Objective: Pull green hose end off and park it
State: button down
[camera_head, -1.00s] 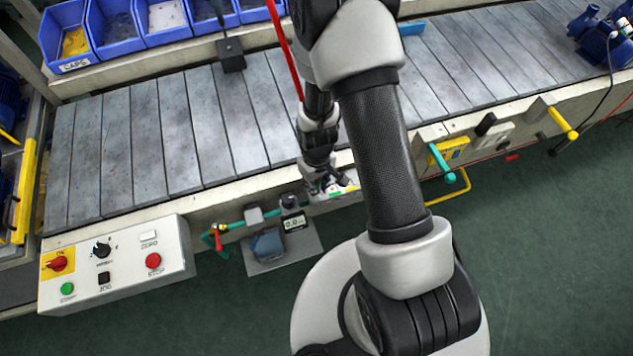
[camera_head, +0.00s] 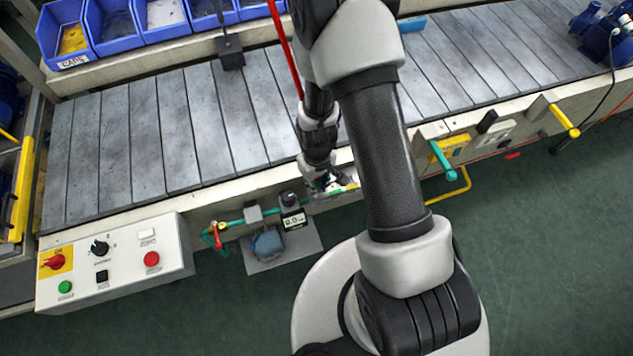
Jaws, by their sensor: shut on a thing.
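My gripper (camera_head: 331,183) is low at the front edge of the conveyor, just right of a small gauge (camera_head: 293,217). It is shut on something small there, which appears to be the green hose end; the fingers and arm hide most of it. A green line (camera_head: 238,221) runs along the front from a red-handled valve (camera_head: 217,238) through a grey block (camera_head: 253,214) toward the gauge. I cannot tell whether the held end is still joined to a fitting.
A blue pump (camera_head: 267,243) sits on a grey plate below the green line. A control box (camera_head: 115,265) stands at left. A green handle (camera_head: 442,158) by a yellow plate and a yellow handle (camera_head: 564,121) stick out at right. The slatted conveyor (camera_head: 150,130) is mostly clear.

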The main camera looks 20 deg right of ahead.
jog(key=shift+f+b, duration=0.35)
jog(key=shift+f, duration=0.05)
dwell(1.3)
jog(key=c, duration=1.4)
grip_release()
jog(key=shift+c, duration=0.2)
jog(key=shift+o, duration=0.4)
jog(key=shift+r, duration=0.15)
jog(key=shift+r+p, duration=2.6)
jog(key=shift+r, duration=0.85)
notch_tip(320, 180, up, 12)
